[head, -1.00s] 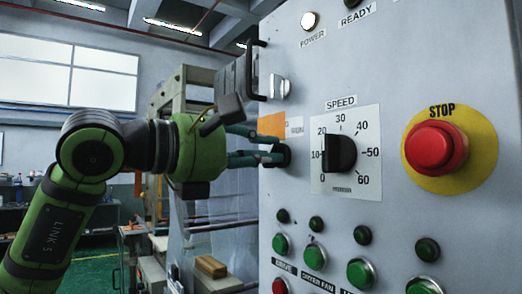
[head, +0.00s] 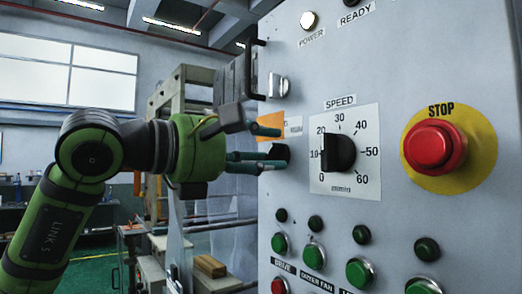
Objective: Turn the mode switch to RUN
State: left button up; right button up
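The mode switch appears to be the small black knob (head: 281,152) at the left edge of the grey control panel, below an orange patch and a partly hidden white label. The label is too small and covered to read, so I cannot tell the knob's setting. My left gripper (head: 270,148) comes in from the left with its two teal fingers spread, one above the knob and one beside its lower part. The fingers look open; whether one touches the knob I cannot tell. My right gripper is not in view.
The panel (head: 410,60) carries a black speed dial (head: 338,153), a red stop button (head: 433,147) on a yellow disc, and several green buttons below. A silver latch (head: 278,86) and a black handle (head: 252,62) are just above my gripper.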

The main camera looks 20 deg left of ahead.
pick_arm(q)
jog(key=v, duration=1.2)
dwell(0.4)
